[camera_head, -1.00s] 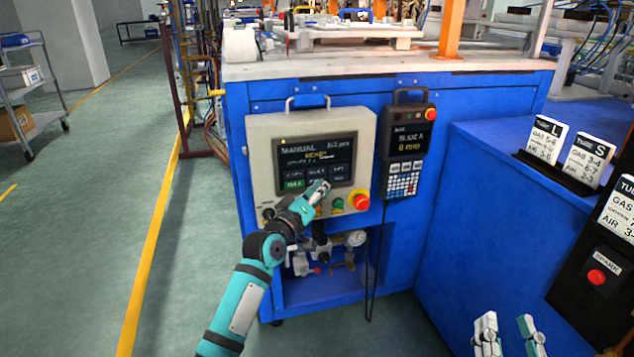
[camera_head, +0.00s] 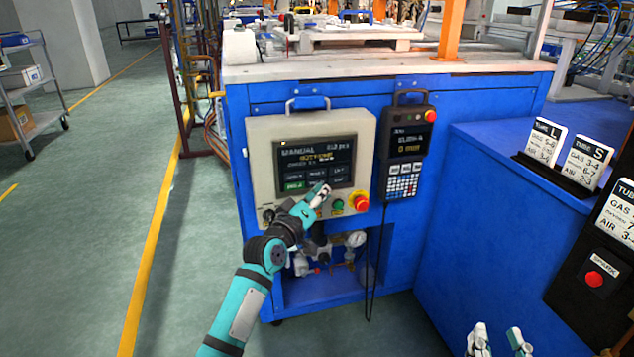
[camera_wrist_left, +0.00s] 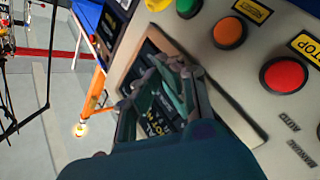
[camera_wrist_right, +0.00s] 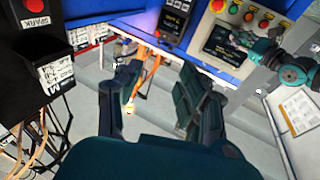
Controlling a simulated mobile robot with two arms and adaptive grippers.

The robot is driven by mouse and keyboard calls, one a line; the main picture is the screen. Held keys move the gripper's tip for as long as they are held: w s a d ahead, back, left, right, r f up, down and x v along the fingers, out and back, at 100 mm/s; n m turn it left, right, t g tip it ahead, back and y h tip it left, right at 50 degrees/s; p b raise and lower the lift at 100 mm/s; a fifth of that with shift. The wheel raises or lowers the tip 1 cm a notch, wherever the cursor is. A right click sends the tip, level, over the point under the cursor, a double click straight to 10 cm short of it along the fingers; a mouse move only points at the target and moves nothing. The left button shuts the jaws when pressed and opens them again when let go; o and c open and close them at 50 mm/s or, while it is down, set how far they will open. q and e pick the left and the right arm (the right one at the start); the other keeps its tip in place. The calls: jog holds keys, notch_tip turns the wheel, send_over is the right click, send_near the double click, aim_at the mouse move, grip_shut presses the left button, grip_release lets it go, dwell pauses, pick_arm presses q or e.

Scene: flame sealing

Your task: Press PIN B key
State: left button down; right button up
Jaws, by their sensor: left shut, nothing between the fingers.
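The control panel (camera_head: 262,140) is a beige box on the blue machine. Its dark screen (camera_head: 310,155) has a yellow status line and small keys in its lower part, one of them green (camera_head: 293,186). The key labels are too small to read, so I cannot tell which is PIN B. My left gripper (camera_head: 321,192) is shut and empty, its tips at the screen's lower edge right of the green key. In the left wrist view the fingers (camera_wrist_left: 172,85) cover much of the screen; contact is unclear. My right gripper (camera_head: 497,340) is open and empty, low at the right.
A red emergency button (camera_head: 361,202) and a green button (camera_head: 338,204) sit right of my left fingertips. A keypad pendant (camera_head: 405,165) hangs right of the panel. A blue cabinet (camera_head: 480,215) with cards and a red button (camera_head: 594,279) stands at the right.

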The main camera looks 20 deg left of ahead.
pick_arm(q)
jog(key=shift+s+d+p, duration=0.25)
jog(key=shift+s+p, duration=0.05)
pick_arm(e)
jog(key=shift+d+f+g+h, duration=0.2)
jog(key=shift+f+g, duration=0.25)
jog(key=shift+f, duration=0.3)
jog(key=shift+d+f+g+h, duration=0.1)
jog(key=shift+f+g+h, duration=0.1)
jog(key=shift+f+g, duration=0.4)
jog(key=shift+f, duration=0.1)
pick_arm(q)
jog(key=shift+s+d+p, duration=0.7)
jog(key=shift+s+p, duration=0.35)
jog(key=shift+s+d+p, duration=0.65)
jog(key=shift+s+p, duration=0.35)
pick_arm(e)
jog(key=s+d+f+g+h, duration=0.1)
jog(key=s+d+f+g, duration=0.1)
jog(key=s+f+g, duration=0.3)
jog(key=s+d+f+g+h, duration=0.2)
jog(key=s+f+g, duration=0.3)
jog(key=f, duration=0.4)
jog(key=shift+s+d+m, duration=0.3)
jog(key=shift+d, duration=0.1)
jog(key=shift+g, duration=0.25)
